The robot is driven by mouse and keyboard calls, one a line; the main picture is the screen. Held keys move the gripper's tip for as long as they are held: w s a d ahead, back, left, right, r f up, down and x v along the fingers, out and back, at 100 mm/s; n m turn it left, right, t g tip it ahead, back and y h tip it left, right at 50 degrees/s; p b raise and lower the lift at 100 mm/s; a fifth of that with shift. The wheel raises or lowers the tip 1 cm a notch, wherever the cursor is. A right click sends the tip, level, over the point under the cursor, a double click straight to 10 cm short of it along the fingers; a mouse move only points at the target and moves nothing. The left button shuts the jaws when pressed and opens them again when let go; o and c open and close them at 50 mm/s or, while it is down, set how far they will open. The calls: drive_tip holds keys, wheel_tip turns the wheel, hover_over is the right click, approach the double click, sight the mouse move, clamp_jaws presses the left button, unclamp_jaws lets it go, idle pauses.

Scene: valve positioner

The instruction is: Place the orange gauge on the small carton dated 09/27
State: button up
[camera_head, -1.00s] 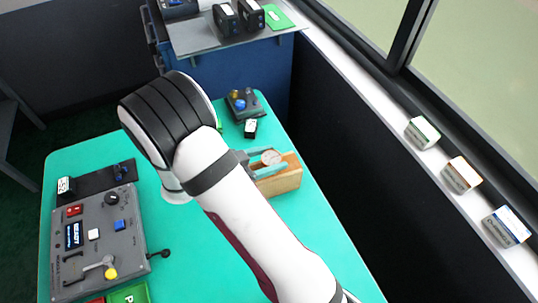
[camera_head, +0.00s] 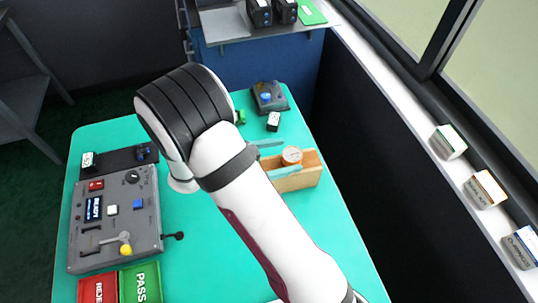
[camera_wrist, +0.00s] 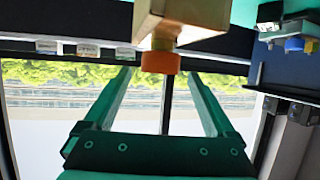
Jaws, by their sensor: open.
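The orange gauge (camera_head: 291,155) has a pale round face and sits at the wooden box (camera_head: 302,177). In the wrist view the orange gauge (camera_wrist: 160,62) appears against the wooden part (camera_wrist: 182,15), near the gap between my fingertips. My gripper (camera_head: 286,157) has teal fingers, spread apart and empty; both fingers show in the wrist view (camera_wrist: 159,77). Three small cartons stand on the window sill: one with green (camera_head: 448,141), one with orange (camera_head: 484,188) and one with blue (camera_head: 521,246). I cannot read their dates.
A grey control panel (camera_head: 117,215) lies on the teal table (camera_head: 195,265) at left, with red REJECT (camera_head: 97,289) and green PASS (camera_head: 140,283) trays below it. A small grey device (camera_head: 270,97) stands at the back. A dark wall separates the table from the sill (camera_head: 400,110).

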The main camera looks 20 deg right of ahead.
drive_tip(key=v, duration=0.8)
drive_tip(key=w+a+r+t+y, duration=0.25)
drive_tip(key=w+t+y, duration=0.2)
drive_tip(key=w, duration=0.35)
drive_tip(key=w+a+r+n+t+y, duration=0.35)
drive_tip(key=a+r+y, duration=0.25)
drive_tip(key=r+y, duration=0.3)
drive_tip(key=s+f+n+g+y, duration=0.1)
drive_tip(key=s+n+g+y, duration=0.45)
drive_tip(key=s, duration=0.85)
drive_tip(key=s+d+f+g+h, duration=0.1)
drive_tip(key=s+d+g+h, duration=0.1)
drive_tip(key=s, duration=0.6)
drive_tip(key=s+d+f+n+g+h, duration=0.1)
drive_tip(key=s+d+f+g, duration=0.1)
drive_tip(key=s+d, duration=0.3)
drive_tip(key=s+g, duration=0.1)
drive_tip(key=s, duration=0.3)
drive_tip(key=shift+s+d+f+h, duration=0.2)
drive_tip(key=shift+s+d+h, duration=0.15)
drive_tip(key=shift+h, duration=0.05)
